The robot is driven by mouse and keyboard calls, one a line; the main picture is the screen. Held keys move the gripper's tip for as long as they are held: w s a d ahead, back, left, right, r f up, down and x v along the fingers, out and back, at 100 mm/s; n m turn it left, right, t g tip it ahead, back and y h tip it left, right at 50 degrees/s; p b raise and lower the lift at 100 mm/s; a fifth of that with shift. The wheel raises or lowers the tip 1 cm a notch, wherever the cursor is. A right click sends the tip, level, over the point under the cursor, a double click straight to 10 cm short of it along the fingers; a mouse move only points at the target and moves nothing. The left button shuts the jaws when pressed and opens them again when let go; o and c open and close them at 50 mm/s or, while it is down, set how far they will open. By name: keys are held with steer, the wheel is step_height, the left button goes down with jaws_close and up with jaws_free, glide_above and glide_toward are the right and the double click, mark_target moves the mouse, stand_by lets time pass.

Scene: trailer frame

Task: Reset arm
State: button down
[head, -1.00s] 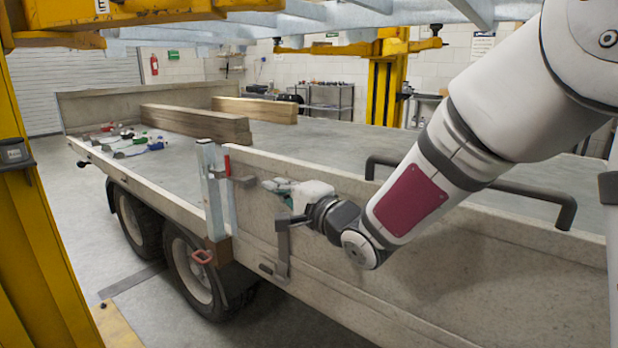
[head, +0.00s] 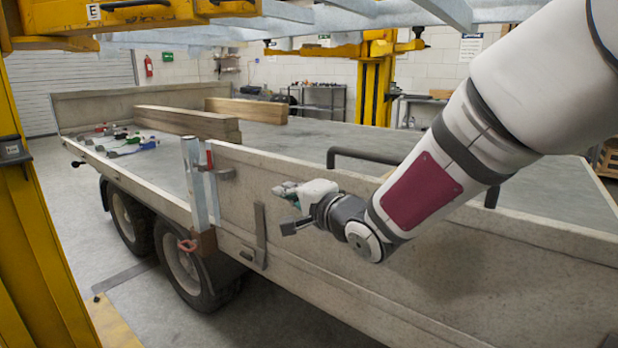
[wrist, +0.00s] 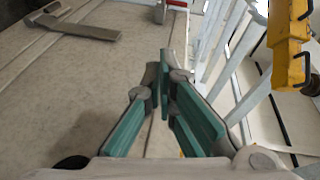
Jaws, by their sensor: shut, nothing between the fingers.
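My gripper (head: 284,190) is in front of the trailer's near side panel (head: 420,250) in the head view, at the end of my white and grey arm. Its grey and teal fingers (wrist: 166,85) show in the wrist view, closed together at the tips with nothing between them. A grey metal latch (head: 260,235) on the side panel is to the lower left of the gripper, apart from it. What looks like the same latch shows in the wrist view (wrist: 75,25) at the upper left.
A metal corner post with a red handle (head: 209,160) stands left of my gripper. Wooden beams (head: 187,122) and several small tools (head: 122,143) lie on the trailer bed (head: 290,150). A black rail (head: 375,155) rises behind my arm. A yellow lift post (head: 40,230) stands at left.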

steer(key=s+d+f+n+g+h, duration=0.25)
steer(key=s+d+h, duration=0.25)
steer(key=s+d, duration=0.4)
steer(key=s+d+f+n+g+h, duration=0.1)
steer(key=s+d+g+h, duration=0.2)
steer(key=s+d+h, duration=0.55)
steer(key=s+d+f+n+g+y, duration=0.2)
steer(key=s+d+n+g, duration=0.15)
steer(key=s, duration=0.95)
steer(key=s+d+f+n+g+y, duration=0.15)
steer(key=s+g, duration=0.25)
steer(key=s, duration=0.9)
step_height(320, 180, up, 26)
steer(key=d+t+p, duration=0.1)
steer(key=t+p, duration=0.2)
steer(key=p, duration=2.1)
steer(key=shift+r+t, duration=0.15)
steer(key=shift+t, duration=0.25)
steer(key=shift+d+n, duration=0.15)
steer(key=shift+n, duration=0.1)
